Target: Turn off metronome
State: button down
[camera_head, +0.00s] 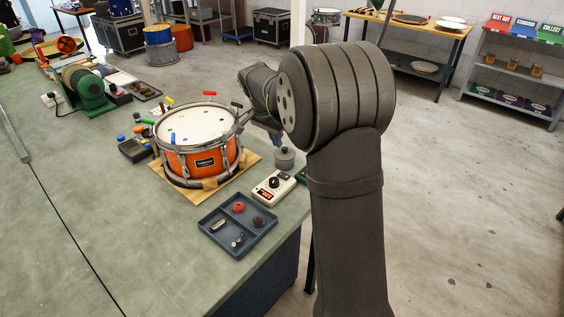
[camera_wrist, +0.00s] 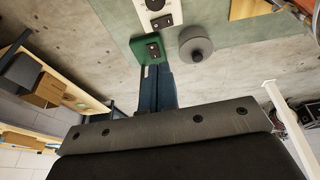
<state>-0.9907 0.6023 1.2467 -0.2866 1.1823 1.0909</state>
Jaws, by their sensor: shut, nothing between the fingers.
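A white box with a black knob and a red display (camera_head: 272,187), which looks like the metronome, sits on the bench's near right edge, right of the drum. A white device with a black knob and a small black panel (camera_wrist: 160,16), likely the same box, shows at the top of the wrist view. Just below it is a small green box with a black switch plate (camera_wrist: 152,49); part of a dark green thing (camera_head: 302,175) shows beside my arm in the head view. My gripper (camera_wrist: 151,70) is shut and empty, its tips close to the green box; contact is unclear. My arm hides it in the head view.
An orange snare drum (camera_head: 205,155) stands on a board. A grey lidded pot (camera_head: 285,158) stands near the white box and shows right of my gripper (camera_wrist: 196,48). A dark tray (camera_head: 212,236) with small parts lies in front. The bench's left front is clear.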

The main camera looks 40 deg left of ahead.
aim_at(286, 177)
jog(key=x, duration=0.8)
jog(key=s+x, duration=0.1)
jog(key=x, duration=0.3)
jog(key=shift+w+d+f, duration=0.1)
jog(key=shift+w+f, duration=0.05)
jog(key=shift+f, duration=0.8)
jog(key=shift+d+f, duration=0.15)
jog(key=shift+f, duration=0.15)
jog(key=shift+a+r, duration=0.2)
jog(key=shift+a, duration=0.6)
